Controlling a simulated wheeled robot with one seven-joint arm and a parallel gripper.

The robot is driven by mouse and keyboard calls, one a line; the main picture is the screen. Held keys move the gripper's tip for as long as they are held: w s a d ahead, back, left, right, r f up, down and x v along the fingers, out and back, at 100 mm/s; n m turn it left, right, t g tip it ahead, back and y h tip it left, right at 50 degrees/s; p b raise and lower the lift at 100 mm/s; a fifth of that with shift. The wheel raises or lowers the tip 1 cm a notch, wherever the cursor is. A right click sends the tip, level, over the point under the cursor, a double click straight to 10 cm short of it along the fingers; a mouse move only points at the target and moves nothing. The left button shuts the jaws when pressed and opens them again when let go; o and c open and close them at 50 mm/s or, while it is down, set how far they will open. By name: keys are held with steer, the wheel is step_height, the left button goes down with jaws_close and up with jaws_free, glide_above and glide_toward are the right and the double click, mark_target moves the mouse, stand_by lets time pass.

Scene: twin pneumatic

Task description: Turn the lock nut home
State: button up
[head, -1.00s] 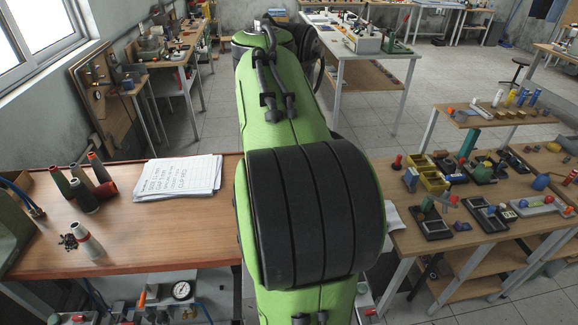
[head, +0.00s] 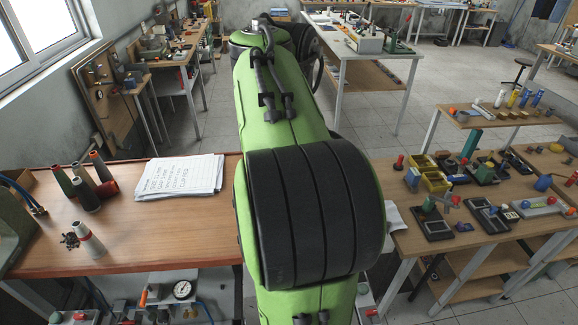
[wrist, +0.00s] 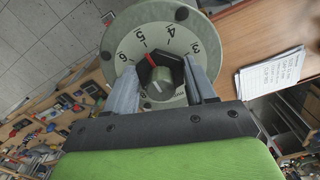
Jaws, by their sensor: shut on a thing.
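In the wrist view a round pale dial (wrist: 118,32) carries black numerals and a red mark. At its middle is a dark six-sided lock nut (wrist: 147,62) around a grey-green knob (wrist: 161,84) with a pale line. My gripper (wrist: 163,75) has one grey finger on each side of the nut and is shut on it. The fingers and palm hide the lower part of the dial. In the head view my green arm covers the middle, so the nut and fingers do not show there.
A wooden bench (head: 150,238) holds a paper stack (head: 180,177) and several cones (head: 84,194) left of my arm. A lower panel has a pressure gauge (head: 182,289). A table (head: 400,238) with small devices stands at the right. Grey floor lies beyond.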

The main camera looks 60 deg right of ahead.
steer(key=shift+m, duration=1.3)
steer(key=o, duration=1)
steer(key=shift+o, duration=0.2)
